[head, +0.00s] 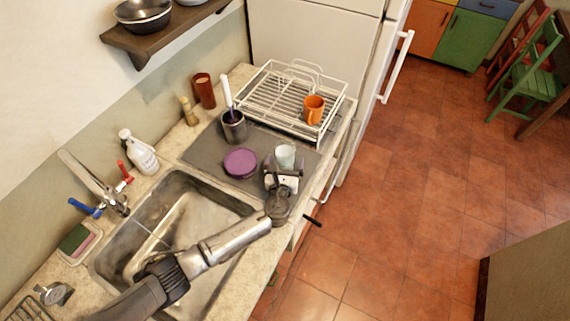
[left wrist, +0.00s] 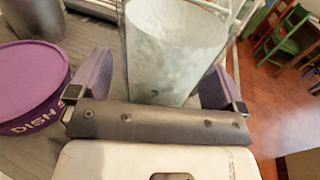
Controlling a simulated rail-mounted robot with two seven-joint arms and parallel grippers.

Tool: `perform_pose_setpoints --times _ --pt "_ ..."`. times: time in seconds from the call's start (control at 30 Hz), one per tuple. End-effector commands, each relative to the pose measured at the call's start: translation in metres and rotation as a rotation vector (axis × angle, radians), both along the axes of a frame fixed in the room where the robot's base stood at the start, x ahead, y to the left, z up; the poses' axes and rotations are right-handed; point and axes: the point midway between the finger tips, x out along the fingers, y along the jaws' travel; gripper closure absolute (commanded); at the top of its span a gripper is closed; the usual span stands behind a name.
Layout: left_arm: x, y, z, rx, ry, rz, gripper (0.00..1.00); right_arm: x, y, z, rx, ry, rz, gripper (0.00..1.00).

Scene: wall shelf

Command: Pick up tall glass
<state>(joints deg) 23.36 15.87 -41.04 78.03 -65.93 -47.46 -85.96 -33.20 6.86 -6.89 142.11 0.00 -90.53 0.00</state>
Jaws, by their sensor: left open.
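The tall glass (head: 285,155) is a pale, clear, upright glass on the grey drying mat (head: 207,150) right of the sink. It fills the upper middle of the left wrist view (left wrist: 172,50). My left gripper (head: 284,170) comes in from the front and is open. In the left wrist view its two purple-grey fingers (left wrist: 158,82) stand on either side of the lower part of the glass. I cannot tell whether the fingers touch it. The right gripper is not in view.
A purple dish tub (head: 240,163) sits left of the glass. A dark utensil holder (head: 233,127) stands behind the tub. A white dish rack (head: 290,100) with an orange mug (head: 314,109) is behind. The sink (head: 175,225) lies left, and the counter edge is close on the right.

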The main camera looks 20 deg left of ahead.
Motion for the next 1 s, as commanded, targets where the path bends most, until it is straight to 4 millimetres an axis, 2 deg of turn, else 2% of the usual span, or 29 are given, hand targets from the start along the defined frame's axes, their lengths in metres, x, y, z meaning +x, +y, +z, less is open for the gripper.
perform_pose_setpoints --times 0.07,0.7,1.0 --pt "-0.0002 0.0000 0.0001 0.000 0.000 0.000 0.06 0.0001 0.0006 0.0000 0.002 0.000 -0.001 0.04" --pt "-0.0004 0.0000 0.0000 0.001 0.000 0.000 0.67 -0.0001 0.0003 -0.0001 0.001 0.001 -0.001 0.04" --pt "-0.0001 0.0000 0.0017 0.000 -0.002 0.000 0.67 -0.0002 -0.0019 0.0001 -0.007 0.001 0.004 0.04"
